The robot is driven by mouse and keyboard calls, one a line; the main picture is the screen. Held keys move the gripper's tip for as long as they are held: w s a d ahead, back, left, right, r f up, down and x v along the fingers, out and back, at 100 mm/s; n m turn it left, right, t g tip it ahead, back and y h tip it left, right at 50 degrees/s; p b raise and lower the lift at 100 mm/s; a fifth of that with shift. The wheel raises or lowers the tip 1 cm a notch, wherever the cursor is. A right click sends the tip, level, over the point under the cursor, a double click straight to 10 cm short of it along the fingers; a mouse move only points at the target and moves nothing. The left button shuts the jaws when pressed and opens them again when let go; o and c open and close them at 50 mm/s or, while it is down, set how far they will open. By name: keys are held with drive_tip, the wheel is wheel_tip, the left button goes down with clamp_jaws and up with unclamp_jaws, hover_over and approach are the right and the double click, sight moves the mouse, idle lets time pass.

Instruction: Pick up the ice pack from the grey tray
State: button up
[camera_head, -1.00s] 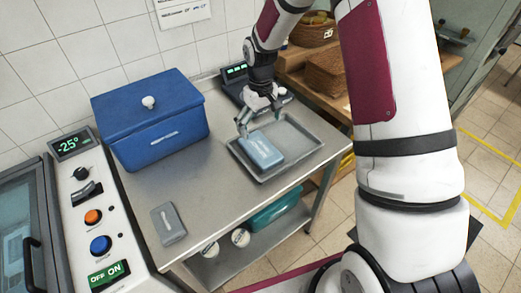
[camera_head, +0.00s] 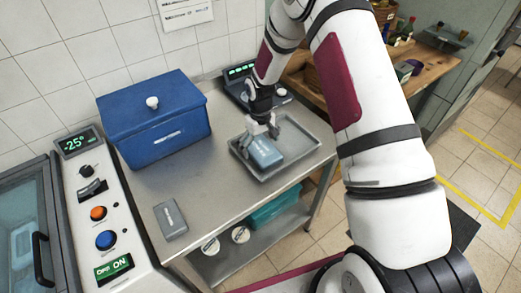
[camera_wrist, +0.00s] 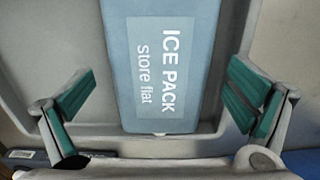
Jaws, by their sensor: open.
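The ice pack (camera_head: 264,152) is a light blue block lying in the shallow grey tray (camera_head: 300,164) on the steel table. In the wrist view the ice pack (camera_wrist: 168,70) shows its label, "ICE PACK store flat". My gripper (camera_head: 262,135) is low over the tray at the ice pack's far end. In the wrist view my gripper (camera_wrist: 158,112) is open, with a green-padded finger on either side of the ice pack. There are gaps between both fingers and the pack, and neither finger touches it there. My gripper hides part of the pack's far end in the head view.
A blue lidded box (camera_head: 155,125) stands left of the tray. A scale with a green display (camera_head: 240,71) is behind the tray. The table between the box and that block is clear.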

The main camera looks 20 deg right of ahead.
drive_tip(key=c, duration=1.6)
drive_tip(key=shift+c, duration=0.2)
drive_tip(key=shift+r, duration=0.2)
